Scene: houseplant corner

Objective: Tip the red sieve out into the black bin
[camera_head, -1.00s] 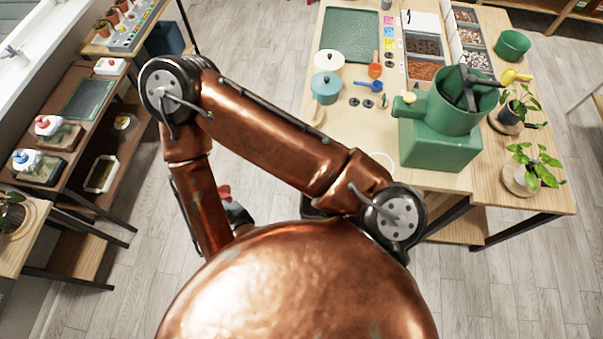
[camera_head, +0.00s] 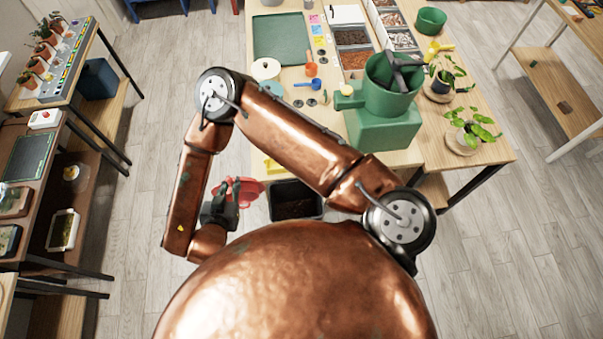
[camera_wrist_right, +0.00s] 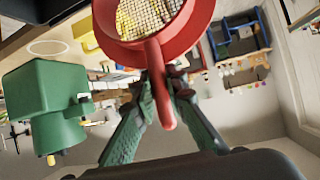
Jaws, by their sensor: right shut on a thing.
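My right gripper (camera_head: 222,205) is shut on the handle of the red sieve (camera_head: 246,190). In the right wrist view, its green-sided fingers (camera_wrist_right: 158,92) close around the handle, and the sieve's red rim and pale mesh (camera_wrist_right: 148,18) show at the top. Yellowish patches show at the mesh; I cannot tell whether the sieve holds anything. The black bin (camera_head: 297,186) is just right of the sieve in the head view, with dark brown material inside. The sieve appears beside the bin's opening, not over it. My left gripper is not in view.
A wooden table (camera_head: 440,150) carries a green machine (camera_head: 383,128), potted plants (camera_head: 468,135), a green mat (camera_head: 280,38) and a blue scoop (camera_head: 307,84). Shelves (camera_head: 60,180) stand at the left. Floor is clear between shelves and my arm.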

